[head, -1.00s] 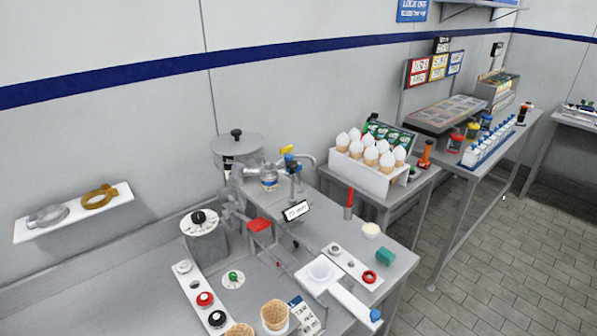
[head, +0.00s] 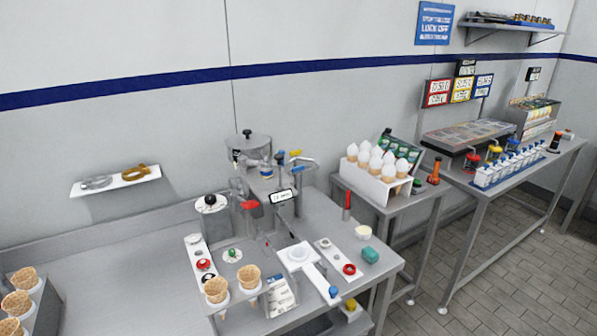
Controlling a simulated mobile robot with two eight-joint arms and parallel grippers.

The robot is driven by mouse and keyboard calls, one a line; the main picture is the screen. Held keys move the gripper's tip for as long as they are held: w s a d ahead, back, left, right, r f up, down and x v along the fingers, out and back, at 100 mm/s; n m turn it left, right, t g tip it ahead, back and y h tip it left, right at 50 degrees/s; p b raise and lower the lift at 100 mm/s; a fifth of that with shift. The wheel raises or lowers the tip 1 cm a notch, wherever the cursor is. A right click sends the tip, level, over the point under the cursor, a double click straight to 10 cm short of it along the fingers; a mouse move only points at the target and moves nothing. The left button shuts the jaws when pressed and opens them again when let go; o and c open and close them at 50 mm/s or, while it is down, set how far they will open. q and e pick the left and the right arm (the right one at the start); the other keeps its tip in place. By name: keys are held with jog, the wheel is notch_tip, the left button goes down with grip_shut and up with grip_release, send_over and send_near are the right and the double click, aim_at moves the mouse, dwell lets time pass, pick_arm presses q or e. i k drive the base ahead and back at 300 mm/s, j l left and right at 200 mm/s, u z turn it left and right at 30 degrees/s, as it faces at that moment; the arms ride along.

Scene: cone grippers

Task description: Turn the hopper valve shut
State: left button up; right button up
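The hopper (head: 248,147) is a grey round vessel with a black knob on its lid, standing at the back of the steel bench. A red lever (head: 250,205) sits in front of the hopper, on grey fittings. I cannot tell which of these levers is the hopper valve, nor whether it is open. Neither of my grippers shows in the head view.
The steel bench (head: 140,262) has free room at its left. A white plate with a blue-ended handle (head: 312,272) lies near the front edge. Waffle cones (head: 215,290) stand at the front. A white rack of filled cones (head: 375,175) stands right.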

aim_at(297, 170)
jog(key=l+u, duration=0.1)
jog(key=u, duration=0.3)
jog(key=i+l+u, duration=0.1)
jog(key=u, duration=0.3)
jog(key=l+u, duration=0.15)
jog(key=u, duration=0.25)
jog(key=l+u, duration=0.15)
jog(key=u, duration=0.25)
jog(key=l+u, duration=0.2)
jog(key=l, duration=0.15)
jog(key=k+l+u, duration=0.2)
jog(key=l+u, duration=0.2)
jog(key=l, duration=0.25)
jog(key=k, duration=0.05)
